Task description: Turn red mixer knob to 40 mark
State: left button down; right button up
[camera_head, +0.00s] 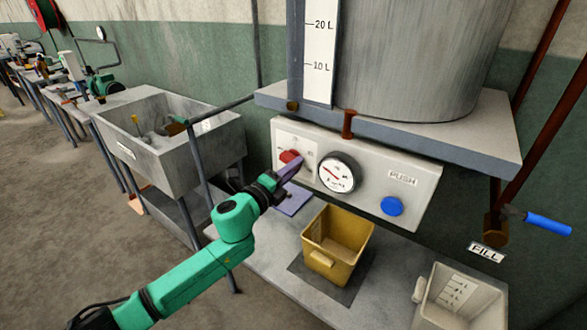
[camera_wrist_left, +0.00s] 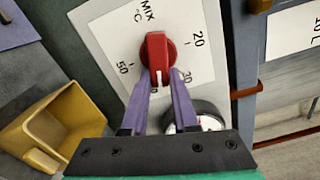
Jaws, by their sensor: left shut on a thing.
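The red mixer knob (camera_head: 289,156) sits on a white dial plate at the left of the grey panel. My left gripper (camera_head: 292,169) reaches it from the front. In the left wrist view its two purple fingers (camera_wrist_left: 160,75) are shut on either side of the lower end of the red knob (camera_wrist_left: 157,50). The 40 mark cannot be made out there. My right gripper is not in view.
A round gauge (camera_head: 338,173) is just right of the knob, with a blue push button (camera_head: 392,206) further right. A yellow bin (camera_head: 337,244) and a white measuring jug (camera_head: 458,298) stand below. A blue-handled lever (camera_head: 548,224) is at far right.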

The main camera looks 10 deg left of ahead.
pick_arm(q)
jog(key=shift+a+f+m, duration=0.1)
jog(key=shift+f+m, duration=0.2)
jog(key=shift+m, duration=1)
jog(key=c, duration=0.7)
grip_release()
jog(key=shift+b+v, duration=2.55)
jog(key=shift+v, duration=4.7)
jog(key=shift+f, duration=0.1)
